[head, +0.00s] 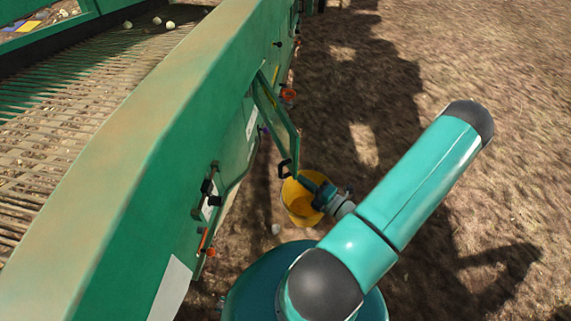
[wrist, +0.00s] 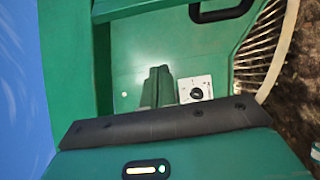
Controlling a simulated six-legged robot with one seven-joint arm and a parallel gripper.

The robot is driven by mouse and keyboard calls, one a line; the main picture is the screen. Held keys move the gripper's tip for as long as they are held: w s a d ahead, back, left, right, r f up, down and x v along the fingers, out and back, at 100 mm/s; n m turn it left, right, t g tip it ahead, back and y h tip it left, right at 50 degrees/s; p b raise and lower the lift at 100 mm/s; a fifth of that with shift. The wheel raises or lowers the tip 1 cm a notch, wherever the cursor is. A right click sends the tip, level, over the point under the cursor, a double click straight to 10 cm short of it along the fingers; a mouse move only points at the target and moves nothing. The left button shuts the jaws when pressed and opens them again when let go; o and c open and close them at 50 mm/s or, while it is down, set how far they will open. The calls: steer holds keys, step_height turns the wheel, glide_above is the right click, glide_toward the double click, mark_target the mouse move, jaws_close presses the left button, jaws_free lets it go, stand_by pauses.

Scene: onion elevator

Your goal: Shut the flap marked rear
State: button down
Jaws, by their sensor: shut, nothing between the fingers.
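A green flap (head: 278,120) stands open, swung out from the side of the green machine, with a black handle (head: 285,168) at its lower end. No readable "rear" marking shows on it. In the wrist view a green panel (wrist: 135,50) fills the middle, with a black handle (wrist: 222,10) at the top and a white plate with a black knob (wrist: 188,92). My gripper (head: 308,182) is shut and empty, close to the flap's handle in the head view. Its fingers (wrist: 157,74) point at the panel in the wrist view; contact cannot be told.
A yellow bucket (head: 296,208) stands on the soil below my gripper. A second panel with a black latch (head: 208,187) is on the machine's nearer side. A slatted conveyor (head: 70,90) runs along the left. Open bare soil (head: 480,70) lies to the right.

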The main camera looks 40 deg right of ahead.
mark_target(296, 161)
steer(key=shift+m+h, duration=0.4)
steer(key=shift+m, duration=0.1)
steer(key=w+d, duration=0.1)
steer(key=w, duration=0.1)
steer(key=w+d, duration=0.1)
steer(key=w, duration=0.2)
steer(key=w+d, duration=0.1)
steer(key=w, duration=0.2)
steer(key=shift+w+f, duration=0.25)
steer(key=shift+f, duration=0.1)
steer(key=shift+d, duration=0.4)
steer(key=shift+s+d, duration=0.1)
